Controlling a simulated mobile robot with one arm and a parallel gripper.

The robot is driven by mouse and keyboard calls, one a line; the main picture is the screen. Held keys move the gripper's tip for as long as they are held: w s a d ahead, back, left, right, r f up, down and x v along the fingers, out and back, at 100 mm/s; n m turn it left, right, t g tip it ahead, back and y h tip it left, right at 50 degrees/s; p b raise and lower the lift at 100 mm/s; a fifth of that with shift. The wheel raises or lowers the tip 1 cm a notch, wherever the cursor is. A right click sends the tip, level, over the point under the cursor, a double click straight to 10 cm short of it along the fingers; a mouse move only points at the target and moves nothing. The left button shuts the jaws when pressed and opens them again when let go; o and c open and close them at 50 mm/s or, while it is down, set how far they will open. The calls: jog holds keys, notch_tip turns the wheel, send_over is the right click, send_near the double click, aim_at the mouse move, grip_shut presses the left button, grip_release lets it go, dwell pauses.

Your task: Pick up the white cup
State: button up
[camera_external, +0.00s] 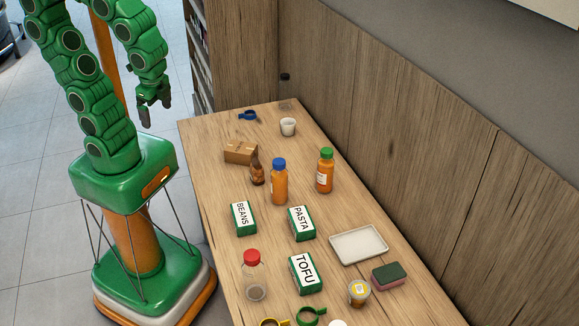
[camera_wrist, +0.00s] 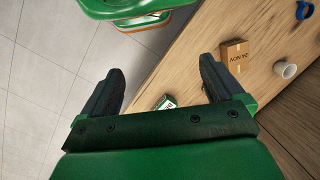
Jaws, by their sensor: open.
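The white cup (camera_external: 288,127) stands upright near the far end of the wooden table in the external view. It also shows at the right of the wrist view (camera_wrist: 285,70), apart from other objects. My gripper (camera_external: 154,105) hangs beside the table's left edge, above the floor, well to the left of the cup. In the wrist view my gripper (camera_wrist: 160,82) has its two dark fingers wide apart with nothing between them.
A blue object (camera_external: 248,116) lies left of the cup, and a cardboard box (camera_external: 240,152) sits nearer. Bottles (camera_external: 279,182), cartons (camera_external: 302,224) and a white tray (camera_external: 358,245) fill the nearer table. A wooden wall panel (camera_external: 400,150) borders the right side.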

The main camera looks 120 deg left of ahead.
jog(key=w+a+f+m+g+y, duration=0.1)
jog(key=w+a+f+m+y, duration=0.2)
jog(key=a, duration=0.8)
jog(key=w+a+g+y, duration=0.1)
jog(key=w+a+y, duration=0.2)
jog(key=w+a, duration=0.55)
jog(key=w+a+f+m+g+y, duration=0.15)
jog(key=a+y, duration=0.25)
jog(key=a, duration=1)
jog(key=w+a+f+m+t+y, duration=0.1)
jog(key=w+a+f+m, duration=0.35)
jog(key=a+f, duration=0.2)
jog(key=m+t, duration=0.2)
jog(key=m, duration=0.5)
send_near(290, 122)
jog(key=shift+s+d+r+y, duration=0.1)
jog(key=shift+d+r+y, duration=0.2)
jog(key=shift+r, duration=0.15)
jog(key=shift+a+f, duration=0.1)
jog(key=shift+f, duration=0.45)
jog(key=shift+x, duration=3.8)
jog(key=shift+f, duration=0.15)
jog(key=c, duration=1.1)
